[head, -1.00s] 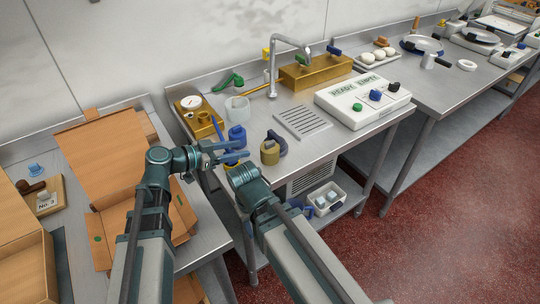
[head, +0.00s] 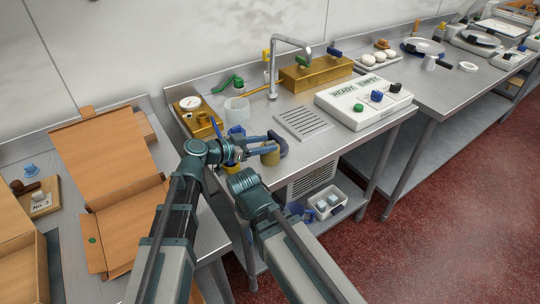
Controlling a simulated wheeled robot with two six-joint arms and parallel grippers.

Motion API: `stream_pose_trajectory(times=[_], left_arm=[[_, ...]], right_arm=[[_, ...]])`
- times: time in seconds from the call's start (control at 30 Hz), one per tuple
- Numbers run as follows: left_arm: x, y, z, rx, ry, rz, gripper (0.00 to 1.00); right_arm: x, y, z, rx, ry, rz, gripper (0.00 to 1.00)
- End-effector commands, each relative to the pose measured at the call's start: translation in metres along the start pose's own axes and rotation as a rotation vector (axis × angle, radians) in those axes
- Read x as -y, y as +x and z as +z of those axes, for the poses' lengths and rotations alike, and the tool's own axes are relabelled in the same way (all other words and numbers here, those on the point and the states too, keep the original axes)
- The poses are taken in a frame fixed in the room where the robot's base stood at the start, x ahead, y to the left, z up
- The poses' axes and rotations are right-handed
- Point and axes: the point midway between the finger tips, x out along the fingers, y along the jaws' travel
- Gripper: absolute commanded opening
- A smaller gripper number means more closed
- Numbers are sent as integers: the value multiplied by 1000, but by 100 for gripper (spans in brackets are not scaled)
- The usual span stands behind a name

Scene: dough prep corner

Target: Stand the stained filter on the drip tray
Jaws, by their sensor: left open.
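The drip tray (head: 303,122) is the slotted metal plate in the counter by the tap, with nothing standing on it. A mustard-yellow cylinder with a dark curved part (head: 271,156) stands on the counter at its front left. I cannot tell whether this is the stained filter; no stain shows at this size. My left gripper (head: 270,143) is open, its blue fingers pointing right at that cylinder and overlapping it in the picture. I cannot tell whether they touch. My right arm comes in from the bottom right; its gripper cannot be made out clearly.
A translucent cup (head: 237,109), a blue container (head: 237,131) and a brass block with a dial (head: 196,118) stand left of the drip tray. A white control box (head: 362,104) stands to its right. A white bin (head: 326,202) is on the lower shelf.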

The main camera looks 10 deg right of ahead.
Motion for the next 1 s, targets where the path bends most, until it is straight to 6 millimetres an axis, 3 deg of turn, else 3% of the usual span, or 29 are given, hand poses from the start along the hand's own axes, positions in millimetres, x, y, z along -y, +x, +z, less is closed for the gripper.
stream_pose_trajectory(times=[0.27, 0.57, 1.0], left_arm=[[0, 7, 0, 0, -1, 0, 52], [0, 7, 0, 0, 0, 0, 0], [0, 7, 0, 0, 0, 0, 0]], right_arm=[[0, 2, 0, 0, 0, 0, 50], [0, 2, 0, 0, 0, 0, 50], [0, 2, 0, 0, 0, 0, 50]])
